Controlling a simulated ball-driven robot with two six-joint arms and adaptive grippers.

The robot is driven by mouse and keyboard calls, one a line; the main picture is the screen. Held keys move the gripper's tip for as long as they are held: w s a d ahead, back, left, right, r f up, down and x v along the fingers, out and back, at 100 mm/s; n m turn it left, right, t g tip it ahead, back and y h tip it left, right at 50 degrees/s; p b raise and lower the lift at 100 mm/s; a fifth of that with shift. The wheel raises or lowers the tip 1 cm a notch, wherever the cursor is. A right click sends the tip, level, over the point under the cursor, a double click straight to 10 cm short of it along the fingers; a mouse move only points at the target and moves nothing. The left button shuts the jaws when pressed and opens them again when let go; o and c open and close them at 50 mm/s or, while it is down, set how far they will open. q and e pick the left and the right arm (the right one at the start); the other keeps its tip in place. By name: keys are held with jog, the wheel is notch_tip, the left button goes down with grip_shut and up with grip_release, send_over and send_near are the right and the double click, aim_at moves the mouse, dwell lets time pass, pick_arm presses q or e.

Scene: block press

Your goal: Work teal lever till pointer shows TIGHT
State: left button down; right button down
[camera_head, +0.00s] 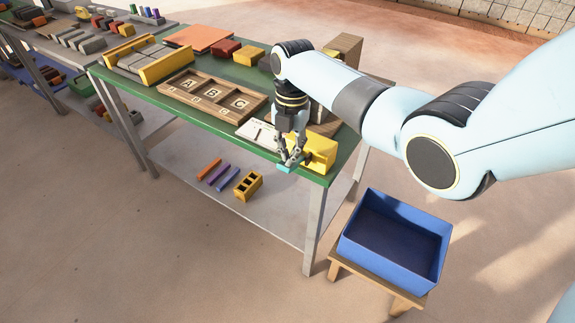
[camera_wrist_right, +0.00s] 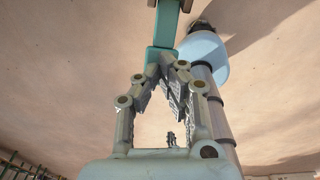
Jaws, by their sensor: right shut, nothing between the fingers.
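The teal lever (camera_head: 284,169) shows as a small teal end at the table's front edge, by the yellow press body (camera_head: 320,152). In the right wrist view the teal lever (camera_wrist_right: 165,28) runs up from the fingertips to the top edge. My right gripper (camera_head: 291,160) points down at the lever's end, its fingers shut with nothing between them. In the wrist view the right gripper's tips (camera_wrist_right: 161,58) meet at or very near the lever; I cannot tell whether they touch. A white card (camera_head: 256,133) lies beside the arm, too small to read. No pointer is readable. My left gripper is not in view.
The green table (camera_head: 218,119) holds a wooden tray marked A, B, C (camera_head: 184,85), a yellow-ended holder with grey blocks (camera_head: 142,60), and red and yellow blocks. A blue bin (camera_head: 395,240) stands lower right. Floor in front is clear.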

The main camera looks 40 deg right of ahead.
jog(key=shift+f, duration=0.15)
notch_tip(320, 180, down, 4)
jog(key=b, duration=0.3)
jog(key=shift+s+f, duration=0.1)
jog(key=shift+w+d+r+b, duration=0.2)
jog(key=shift+w+d, duration=0.15)
jog(key=shift+d, duration=0.2)
jog(key=shift+w+d+r+b, duration=0.1)
jog(key=shift+w+d+r, duration=0.15)
jog(key=shift+d, duration=0.25)
jog(key=shift+w+d, duration=0.3)
jog(key=shift+d, duration=0.05)
jog(key=shift+r, duration=0.2)
notch_tip(320, 180, up, 12)
jog(key=shift+w+d, duration=0.35)
jog(key=shift+d, duration=0.1)
